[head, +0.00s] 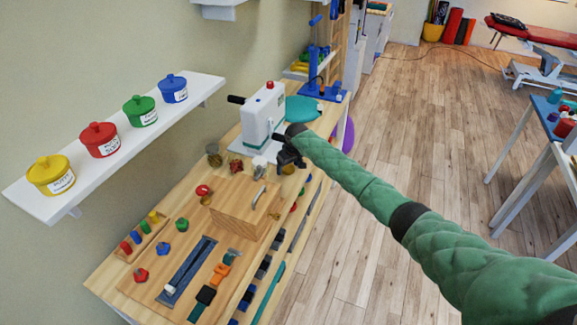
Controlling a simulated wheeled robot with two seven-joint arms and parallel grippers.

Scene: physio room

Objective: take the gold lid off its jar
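A yellow-gold jar (52,181) stands at the near left end of the white wall shelf. Its gold lid (45,165), with a round knob on top, sits on it. My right gripper (290,161) is far to the right of this jar, over the workbench beside a white machine. It is small and dark here, and I cannot tell whether its fingers are open or shut. A small brass-coloured thing (288,169) shows just below it; I cannot tell whether they touch. My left gripper is not in view.
Red (101,146), green (141,117) and blue (174,94) lidded jars share the shelf (95,185). The workbench (120,283) below carries a white machine (262,118), a wooden box (245,212) and several small fittings.

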